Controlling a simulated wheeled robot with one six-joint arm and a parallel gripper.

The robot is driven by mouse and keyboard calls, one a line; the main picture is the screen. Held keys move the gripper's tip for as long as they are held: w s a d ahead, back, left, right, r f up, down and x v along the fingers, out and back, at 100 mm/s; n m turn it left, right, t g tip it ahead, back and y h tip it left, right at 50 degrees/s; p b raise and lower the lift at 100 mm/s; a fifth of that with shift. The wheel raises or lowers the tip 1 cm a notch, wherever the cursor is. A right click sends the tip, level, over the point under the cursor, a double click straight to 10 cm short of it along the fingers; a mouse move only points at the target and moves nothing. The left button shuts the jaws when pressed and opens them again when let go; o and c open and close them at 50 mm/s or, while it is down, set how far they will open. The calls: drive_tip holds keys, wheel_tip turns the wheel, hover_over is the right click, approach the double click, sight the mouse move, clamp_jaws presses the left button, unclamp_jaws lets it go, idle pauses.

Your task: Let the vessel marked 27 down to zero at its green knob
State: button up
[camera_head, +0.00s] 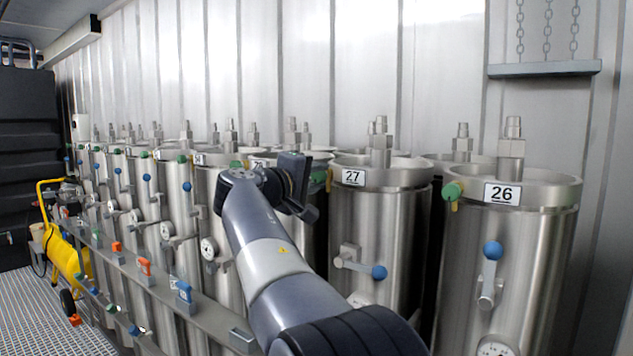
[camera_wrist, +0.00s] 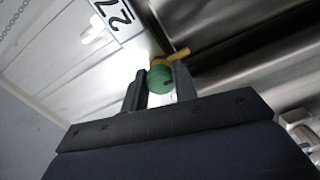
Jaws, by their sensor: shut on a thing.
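The vessel marked 27 (camera_head: 385,225) is a steel cylinder with a white number plate (camera_head: 353,177) near its rim; the plate also shows at the top of the wrist view (camera_wrist: 118,17). Its green knob (camera_wrist: 160,79) has a yellow lever or tag (camera_wrist: 180,53) beside it. My gripper (camera_wrist: 160,84) is shut on the green knob, one finger on each side. In the head view my gripper (camera_head: 308,190) reaches the left side of vessel 27's rim, and it mostly hides the knob there.
Vessel 26 (camera_head: 508,260) stands close on the right, with its own green knob (camera_head: 453,191) and blue-knobbed lever (camera_head: 492,251). A blue-ended lever (camera_head: 379,272) sticks out of vessel 27's front. More vessels line up to the left, beside a low rail (camera_head: 150,280). A yellow compressor (camera_head: 62,250) stands far left.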

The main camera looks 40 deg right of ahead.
drive_tip(key=shift+f, duration=0.1)
drive_tip(key=o, duration=1)
drive_tip(key=v, duration=1.1)
drive_tip(key=shift+d, duration=0.15)
drive_tip(key=x, duration=1.1)
drive_tip(key=shift+a, duration=0.2)
